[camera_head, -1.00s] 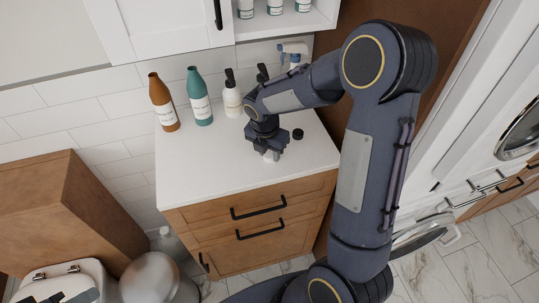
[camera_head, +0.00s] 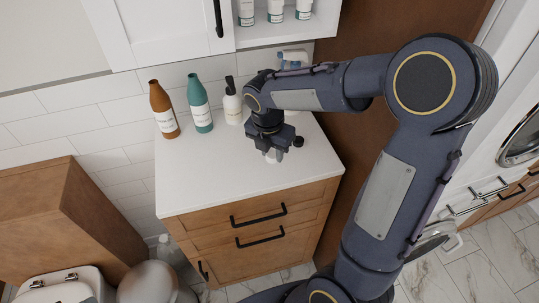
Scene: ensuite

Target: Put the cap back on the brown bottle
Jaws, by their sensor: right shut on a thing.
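The brown bottle (camera_head: 164,114) stands upright at the back left of the white counter (camera_head: 215,172). Its narrow neck is bare at the top, with no cap on it. My right gripper (camera_head: 272,155) is over the right part of the counter, pointing down, well to the right of the bottle. It is shut on a small pale thing (camera_head: 273,157), mostly hidden by the fingers; I cannot tell surely whether this is the cap. My left gripper is not in view.
A teal bottle (camera_head: 201,112) stands close to the right of the brown one. A white pump bottle (camera_head: 232,107) and a spray bottle (camera_head: 292,58) stand farther right along the wall. The counter's front left is clear. A white cabinet (camera_head: 160,30) hangs above.

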